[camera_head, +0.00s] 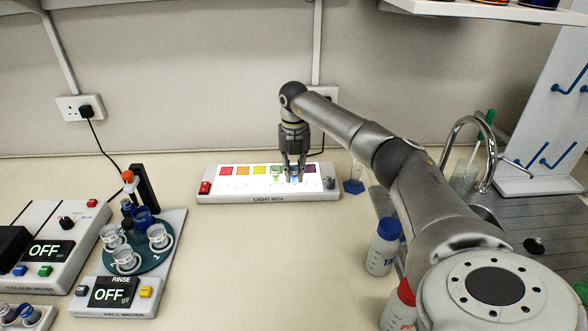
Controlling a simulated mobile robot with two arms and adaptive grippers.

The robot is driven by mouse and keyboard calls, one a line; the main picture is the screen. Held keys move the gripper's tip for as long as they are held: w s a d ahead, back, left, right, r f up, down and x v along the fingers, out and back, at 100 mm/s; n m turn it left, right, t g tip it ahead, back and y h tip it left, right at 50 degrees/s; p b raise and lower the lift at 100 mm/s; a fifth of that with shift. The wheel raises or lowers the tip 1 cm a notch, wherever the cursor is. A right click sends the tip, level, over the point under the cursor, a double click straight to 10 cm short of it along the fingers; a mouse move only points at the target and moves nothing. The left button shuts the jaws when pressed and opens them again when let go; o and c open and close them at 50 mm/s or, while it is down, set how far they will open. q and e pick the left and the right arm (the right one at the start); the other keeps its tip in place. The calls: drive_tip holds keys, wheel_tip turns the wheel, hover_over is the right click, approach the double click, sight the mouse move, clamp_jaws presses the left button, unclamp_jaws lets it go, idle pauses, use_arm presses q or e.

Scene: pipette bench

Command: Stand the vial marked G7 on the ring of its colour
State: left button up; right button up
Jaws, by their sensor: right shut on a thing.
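The right gripper (295,172) reaches down over the light box and is shut on a small vial (295,178) with a bluish look. Its fingers hide much of it. A greenish vial (277,178) stands just left of the fingers on the light box (215,197). No G7 mark can be read on either vial. The light box carries a row of coloured patches from red at the left to purple at the right. I cannot make out rings there, or whether the held vial touches the surface. The left gripper is not in view.
A rinse meter (115,311) and a teal turntable (146,262) with cups stand at left, beside a colour meter (25,278). A blue-capped bottle (381,250) and a red-capped bottle (399,310) stand near my right arm. The bench's middle front is clear.

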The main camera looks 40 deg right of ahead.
drive_tip(key=o, duration=0.8)
drive_tip(key=shift+o, duration=0.2)
wheel_tip(320, 180, up, 12)
drive_tip(key=b, duration=0.2)
drive_tip(key=shift+r, duration=0.15)
idle(0.5)
